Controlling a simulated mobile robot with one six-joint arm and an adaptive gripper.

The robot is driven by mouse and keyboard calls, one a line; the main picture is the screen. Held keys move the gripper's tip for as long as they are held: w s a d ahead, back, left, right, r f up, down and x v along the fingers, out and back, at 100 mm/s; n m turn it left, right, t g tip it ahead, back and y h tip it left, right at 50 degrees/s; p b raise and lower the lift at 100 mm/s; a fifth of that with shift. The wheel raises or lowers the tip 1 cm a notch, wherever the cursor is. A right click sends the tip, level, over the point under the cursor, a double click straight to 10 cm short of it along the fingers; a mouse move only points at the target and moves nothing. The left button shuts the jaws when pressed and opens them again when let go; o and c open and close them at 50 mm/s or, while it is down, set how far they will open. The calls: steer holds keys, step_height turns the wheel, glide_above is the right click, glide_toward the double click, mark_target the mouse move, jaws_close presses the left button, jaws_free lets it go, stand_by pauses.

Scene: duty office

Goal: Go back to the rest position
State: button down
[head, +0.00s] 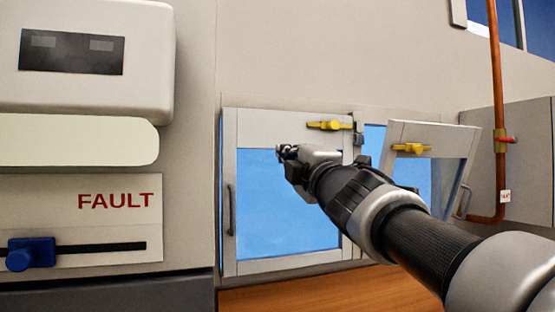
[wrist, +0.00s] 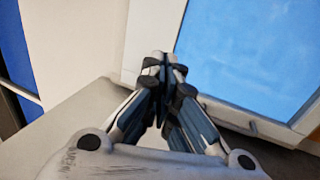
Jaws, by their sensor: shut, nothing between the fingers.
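My gripper (head: 287,152) shows in the head view in front of the left window panel, with my arm reaching in from the lower right. In the wrist view my gripper (wrist: 165,62) has its fingertips together with nothing between them. The left window (head: 270,205) has a pale frame, blue glass, a dark handle on its left side and a yellow latch (head: 330,125) at the top. In the wrist view a pale frame with blue glass (wrist: 255,60) lies beyond the fingertips. I cannot tell whether the fingertips touch the frame.
A second window panel (head: 432,140) with a yellow latch (head: 411,147) stands tilted at the right. A copper pipe (head: 497,90) with a red valve handle (head: 508,140) runs down the right wall. At the left is a FAULT panel (head: 110,235) with a blue slider (head: 31,253). A wooden surface (head: 300,296) lies below.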

steer(key=s+d+f+m+g+h+b, duration=0.25)
steer(key=s+d+f+m+b, duration=0.2)
steer(key=f, duration=0.85)
steer(key=s+d+f+m+g+h+b, duration=0.25)
steer(key=s+f+m+b, duration=0.2)
steer(key=f, duration=0.75)
steer(key=s+d+f+m+g+h+b, duration=0.25)
steer(key=s+d+f+m+b, duration=0.2)
steer(key=f, duration=0.85)
steer(key=s+f+m+g+b, duration=0.2)
steer(key=s+f+b, duration=0.1)
steer(key=s+f, duration=0.4)
steer(key=s+a+f+m+g+b, duration=0.1)
steer(key=s+f+m+g+b, duration=0.2)
steer(key=s+f, duration=0.5)
steer(key=s+f+m+g+b, duration=0.3)
steer(key=s+f, duration=0.5)
steer(key=f, duration=0.9)
steer(key=shift+s+a+f+y, duration=0.25)
steer(key=shift+a+y, duration=0.05)
steer(key=shift+y, duration=0.15)
steer(key=c, duration=2.3)
jaws_free()
